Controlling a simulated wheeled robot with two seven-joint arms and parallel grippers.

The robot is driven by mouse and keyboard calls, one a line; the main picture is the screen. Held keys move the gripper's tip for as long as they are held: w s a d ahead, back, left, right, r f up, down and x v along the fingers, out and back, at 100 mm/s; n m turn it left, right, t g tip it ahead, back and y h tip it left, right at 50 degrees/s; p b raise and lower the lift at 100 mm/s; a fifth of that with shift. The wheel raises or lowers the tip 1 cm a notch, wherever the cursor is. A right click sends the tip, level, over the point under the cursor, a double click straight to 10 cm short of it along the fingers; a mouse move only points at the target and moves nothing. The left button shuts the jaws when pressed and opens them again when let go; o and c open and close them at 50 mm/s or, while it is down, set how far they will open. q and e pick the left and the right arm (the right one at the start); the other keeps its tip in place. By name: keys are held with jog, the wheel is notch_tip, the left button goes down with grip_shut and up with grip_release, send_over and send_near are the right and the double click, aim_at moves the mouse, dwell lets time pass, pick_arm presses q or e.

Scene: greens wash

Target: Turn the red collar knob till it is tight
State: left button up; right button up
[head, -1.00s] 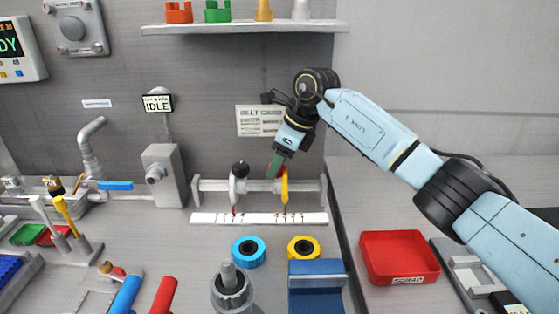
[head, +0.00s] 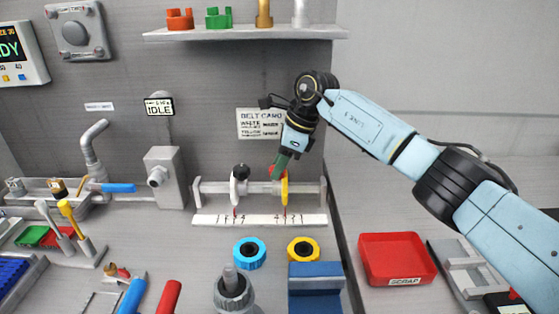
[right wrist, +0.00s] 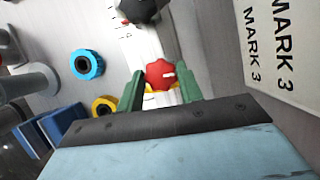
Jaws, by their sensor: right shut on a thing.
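The red collar knob (right wrist: 160,75) sits on top of the yellow collar (head: 284,190), which is on the horizontal grey rail (head: 260,187). In the head view the knob is mostly hidden behind my right gripper (head: 278,176). In the right wrist view the green fingers of my right gripper (right wrist: 161,90) stand on both sides of the knob, shut on it. A second collar, white with a black knob (head: 240,171), is on the same rail to the left. My left gripper is not in view.
A white scale strip (head: 260,219) with marks lies below the rail. A blue ring (head: 249,253), a yellow ring (head: 303,250) and a blue block (head: 316,280) stand in front. A red scrap tray (head: 398,259) is at the right. A shelf (head: 245,33) hangs above.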

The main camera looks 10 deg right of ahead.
jog(key=o, duration=1)
jog(key=v, duration=0.4)
jog(key=shift+d+r, duration=0.15)
jog(key=shift+r, duration=0.15)
jog(key=s+d, duration=0.1)
jog(key=d, duration=0.3)
jog(key=s+d, duration=0.1)
jog(key=d, duration=0.2)
jog(key=s+d, duration=0.1)
jog(key=d, duration=0.3)
jog(key=shift+s+d+r, duration=0.15)
jog(key=shift+s+d, duration=0.2)
